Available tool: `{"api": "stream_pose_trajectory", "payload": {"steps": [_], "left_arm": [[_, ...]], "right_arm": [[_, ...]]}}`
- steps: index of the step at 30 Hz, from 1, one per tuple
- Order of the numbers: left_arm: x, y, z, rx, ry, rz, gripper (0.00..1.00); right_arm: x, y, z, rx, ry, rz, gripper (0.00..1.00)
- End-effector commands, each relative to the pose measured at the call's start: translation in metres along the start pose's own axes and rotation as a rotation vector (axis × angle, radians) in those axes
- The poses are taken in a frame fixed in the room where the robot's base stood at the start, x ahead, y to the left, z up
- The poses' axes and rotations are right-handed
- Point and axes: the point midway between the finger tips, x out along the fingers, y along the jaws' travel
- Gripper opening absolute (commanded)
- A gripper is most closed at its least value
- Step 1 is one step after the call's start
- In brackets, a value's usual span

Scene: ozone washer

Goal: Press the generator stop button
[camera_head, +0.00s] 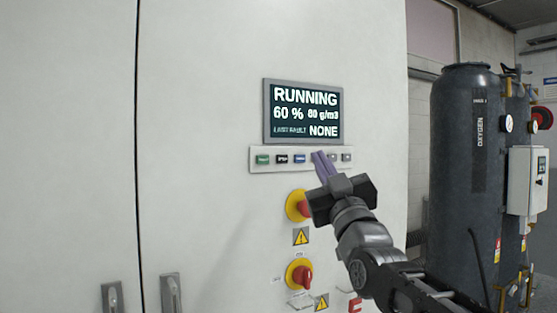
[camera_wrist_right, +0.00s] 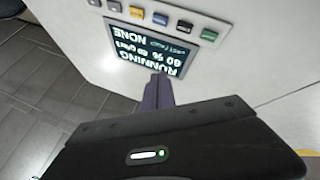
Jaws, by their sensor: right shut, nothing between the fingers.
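A row of small buttons sits on a pale strip (camera_head: 256,167) below the display (camera_head: 304,112) on the white cabinet. From the left come a green button (camera_head: 262,160), a black button (camera_head: 282,159) whose tiny label looks like STOP, and a blue button (camera_head: 299,159). Grey buttons follow to the right. My right gripper (camera_head: 319,157) is shut and empty, its purple fingertips overlapping the strip just right of the blue button. The wrist view shows the fingers (camera_wrist_right: 158,82) in front of the inverted screen; the black button (camera_wrist_right: 184,27) is visible there. Contact cannot be told.
Red-and-yellow knobs (camera_head: 300,275) and warning labels (camera_head: 301,237) are below the strip, one knob partly behind my right gripper. Cabinet handles (camera_head: 171,294) are at lower left. A dark oxygen tank (camera_head: 465,200) stands at right. The cabinet front left of the display is clear.

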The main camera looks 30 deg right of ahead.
Motion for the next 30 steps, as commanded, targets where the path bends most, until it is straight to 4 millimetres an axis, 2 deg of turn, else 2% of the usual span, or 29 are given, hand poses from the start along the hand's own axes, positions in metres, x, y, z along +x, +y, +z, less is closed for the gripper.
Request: {"api": "stream_pose_trajectory", "payload": {"steps": [11,24,30], "left_arm": [[-0.007,0.003,-0.001,-0.001,0.001,0.0,0.36],[-0.043,0.017,0.0,-0.001,-0.001,0.0,0.36],[-0.043,0.016,0.0,-0.001,-0.001,0.0,0.36]], "right_arm": [[0.009,-0.005,0.004,0.002,-0.003,-0.004,0.0],[0.052,-0.028,0.025,0.004,-0.005,-0.005,0.0],[0.065,-0.037,0.036,0.004,-0.003,-0.003,0.0]]}}
